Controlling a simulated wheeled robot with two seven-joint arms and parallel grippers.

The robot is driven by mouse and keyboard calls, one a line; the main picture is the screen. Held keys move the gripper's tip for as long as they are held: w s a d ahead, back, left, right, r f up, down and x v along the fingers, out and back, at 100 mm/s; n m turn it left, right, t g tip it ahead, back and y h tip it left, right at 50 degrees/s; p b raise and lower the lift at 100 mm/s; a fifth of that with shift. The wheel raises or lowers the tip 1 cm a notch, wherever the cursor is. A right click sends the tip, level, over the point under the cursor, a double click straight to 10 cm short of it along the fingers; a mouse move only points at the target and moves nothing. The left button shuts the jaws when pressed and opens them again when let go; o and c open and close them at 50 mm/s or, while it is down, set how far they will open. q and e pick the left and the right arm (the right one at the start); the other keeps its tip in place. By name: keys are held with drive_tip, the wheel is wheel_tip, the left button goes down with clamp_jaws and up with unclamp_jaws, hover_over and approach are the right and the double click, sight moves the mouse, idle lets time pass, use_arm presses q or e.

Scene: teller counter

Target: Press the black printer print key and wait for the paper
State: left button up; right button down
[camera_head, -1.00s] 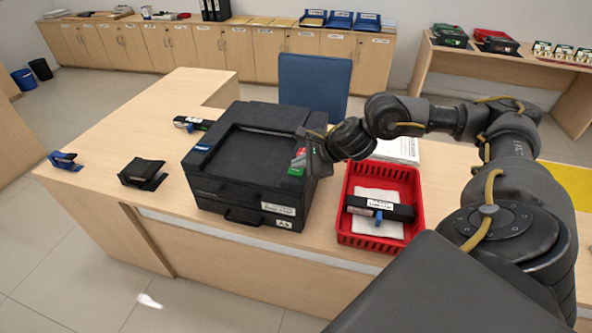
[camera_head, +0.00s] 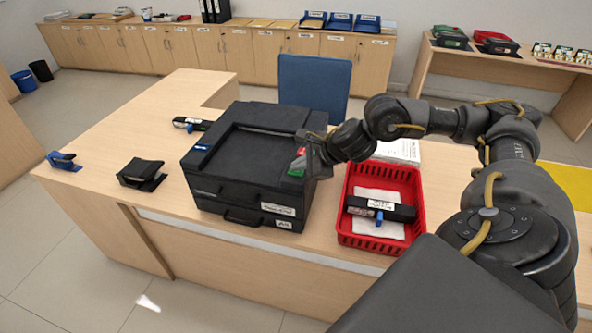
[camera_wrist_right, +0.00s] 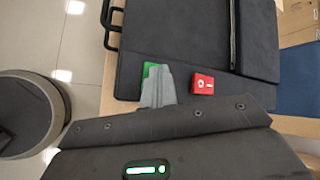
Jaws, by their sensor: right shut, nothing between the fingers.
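The black printer (camera_head: 245,160) stands on the wooden counter. At its right front corner is a green key (camera_head: 296,172), with a red key (camera_head: 301,151) behind it. In the right wrist view the green key (camera_wrist_right: 150,70) is partly hidden by my right gripper (camera_wrist_right: 158,75), and the red key (camera_wrist_right: 203,83) is clear to its right. My right gripper (camera_head: 304,158) is shut and empty, its tip over or on the green key; I cannot tell if it presses. No paper shows coming out of the printer. My left gripper is not in view.
A red basket (camera_head: 345,228) with paper and a black device (camera_head: 381,209) stands right of the printer. A black stapler-like item (camera_head: 142,174) and a blue one (camera_head: 62,160) lie to the left. A blue chair (camera_head: 313,85) is behind the counter.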

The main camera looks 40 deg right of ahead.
sight(300, 172)
drive_tip(key=shift+r+p, duration=0.55)
drive_tip(key=shift+r, duration=0.35)
drive_tip(key=shift+r+p, duration=1.85)
drive_tip(key=shift+r, duration=0.7)
drive_tip(key=shift+f, duration=0.1)
